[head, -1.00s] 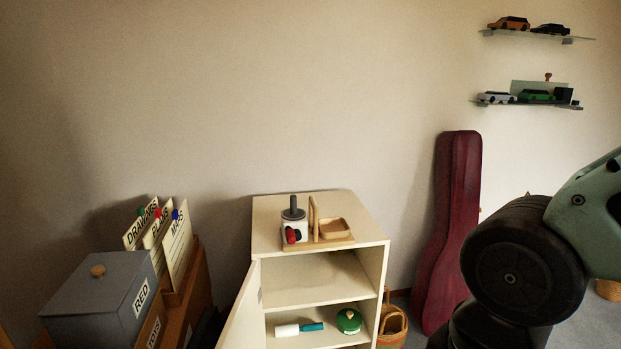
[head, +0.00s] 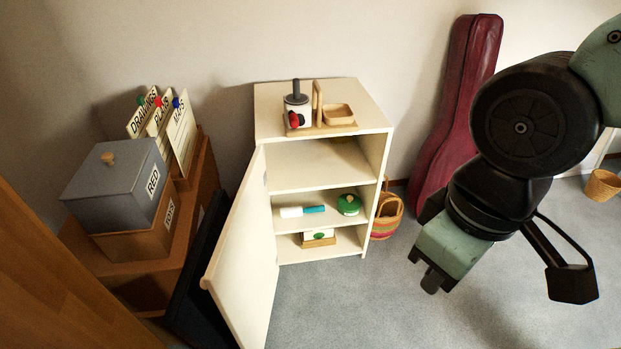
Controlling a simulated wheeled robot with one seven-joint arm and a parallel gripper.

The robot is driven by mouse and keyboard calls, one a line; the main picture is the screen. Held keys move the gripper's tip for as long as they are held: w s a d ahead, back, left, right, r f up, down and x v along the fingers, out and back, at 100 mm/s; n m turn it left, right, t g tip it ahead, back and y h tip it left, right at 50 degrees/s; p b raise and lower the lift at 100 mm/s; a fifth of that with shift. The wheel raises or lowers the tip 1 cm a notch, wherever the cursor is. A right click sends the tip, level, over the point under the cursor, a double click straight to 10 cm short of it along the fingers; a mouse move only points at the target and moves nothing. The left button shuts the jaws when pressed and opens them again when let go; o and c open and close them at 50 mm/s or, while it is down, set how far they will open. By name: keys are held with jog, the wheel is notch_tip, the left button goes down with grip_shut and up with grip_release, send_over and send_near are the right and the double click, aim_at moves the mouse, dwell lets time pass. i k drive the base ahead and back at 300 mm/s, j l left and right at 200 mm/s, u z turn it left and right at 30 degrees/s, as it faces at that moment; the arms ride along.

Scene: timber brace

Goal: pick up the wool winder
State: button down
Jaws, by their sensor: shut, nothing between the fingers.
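What looks like the wool winder stands on top of the cream cabinet (head: 268,112). It has a wooden base (head: 330,130), a white body (head: 297,104) with a grey spindle (head: 296,88), a red and black part in front, an upright wooden post and a small wooden tray (head: 338,114). My gripper (head: 432,281) hangs at the right of the head view, pointing down, over the floor right of the cabinet. It is shut and empty, well apart from the winder. My wrist partly hides it.
The cabinet door (head: 240,260) stands open to the left. Its shelves hold a white and teal roller (head: 302,211), a green round object (head: 348,204) and a small box (head: 318,238). A basket (head: 387,215) and a dark red instrument case (head: 455,120) stand right. Boxes crowd the left.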

aim_at(320, 103)
jog(key=i+u, duration=0.1)
jog(key=u, duration=0.5)
jog(key=i+l+u, duration=0.4)
jog(key=l, duration=0.15)
jog(key=l+u, duration=0.4)
jog(key=l, duration=0.25)
jog(key=i+l, duration=0.1)
jog(key=l, duration=0.3)
jog(key=i+l, duration=0.15)
jog(key=l, duration=0.25)
jog(key=i+l+u, duration=0.1)
jog(key=l, duration=0.3)
jog(key=i+l, duration=0.1)
jog(key=l, duration=0.35)
